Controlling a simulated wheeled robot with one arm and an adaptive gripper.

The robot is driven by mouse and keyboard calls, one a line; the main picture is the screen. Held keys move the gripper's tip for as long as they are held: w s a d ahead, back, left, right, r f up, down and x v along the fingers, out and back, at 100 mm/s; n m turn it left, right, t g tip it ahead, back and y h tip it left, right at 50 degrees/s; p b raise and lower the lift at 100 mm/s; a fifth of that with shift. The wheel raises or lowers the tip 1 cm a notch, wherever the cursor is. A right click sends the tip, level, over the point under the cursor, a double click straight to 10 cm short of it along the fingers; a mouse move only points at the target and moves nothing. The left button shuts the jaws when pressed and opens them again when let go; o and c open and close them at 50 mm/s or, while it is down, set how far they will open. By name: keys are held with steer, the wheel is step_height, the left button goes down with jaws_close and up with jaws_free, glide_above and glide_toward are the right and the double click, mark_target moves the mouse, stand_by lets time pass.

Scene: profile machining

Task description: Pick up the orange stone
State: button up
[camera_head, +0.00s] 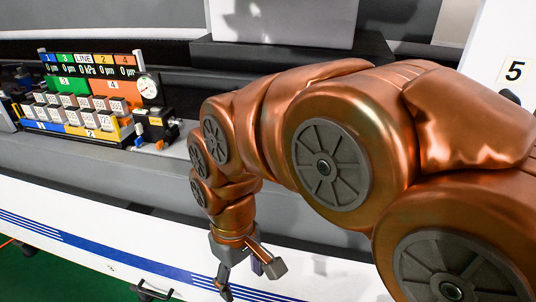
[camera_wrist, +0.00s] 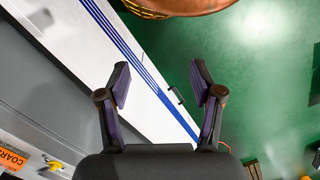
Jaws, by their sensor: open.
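My gripper (camera_head: 250,279) hangs low over the white panel with blue stripes, to the right of the machine's control unit. In the wrist view my gripper (camera_wrist: 160,76) is open, with nothing between its two fingers. In the wrist view an orange label reading COARS (camera_wrist: 11,159) is cut off at the lower left edge.
A white striped panel (camera_head: 100,240) runs along the machine's front edge, with green floor (camera_head: 60,277) below it. A grey ledge (camera_head: 100,178) lies between panel and control unit. A white sign with 5 (camera_head: 514,71) stands at the right. My arm hides much of the right side.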

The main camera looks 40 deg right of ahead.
steer(key=w+d+r+n+t+y, duration=0.1)
steer(key=w+d+r+n, duration=0.15)
steer(key=w+d, duration=0.55)
steer(key=w+d+r+n+t+y, duration=0.1)
steer(key=w+d+r+n, duration=0.2)
steer(key=w, duration=0.8)
steer(key=w+d+f+t, duration=0.1)
steer(key=d, duration=0.8)
steer(key=w+d+t, duration=0.1)
steer(key=d, duration=0.8)
steer(key=w+d+f+t, duration=0.1)
steer(key=d, duration=0.8)
steer(key=shift+w+d+f+n, duration=0.25)
steer(key=shift+w+d+f, duration=0.1)
steer(key=shift+w+d, duration=0.05)
steer(key=shift+w+f+p, duration=0.2)
steer(key=shift+f+p, duration=0.1)
steer(key=shift+f, duration=0.15)
steer(key=shift+w+a+f, duration=0.2)
steer(key=shift+f, duration=0.4)
steer(key=shift+w+p+x, duration=0.2)
steer(key=shift+p+x, duration=0.55)
steer(key=shift+x, duration=0.4)
steer(key=shift+w+p+x, duration=0.25)
steer(key=shift+p+x, duration=0.5)
steer(key=shift+x, duration=0.35)
steer(key=shift+w+a+f, duration=0.1)
steer(key=shift+w+f, duration=0.05)
steer(key=shift+f, duration=0.15)
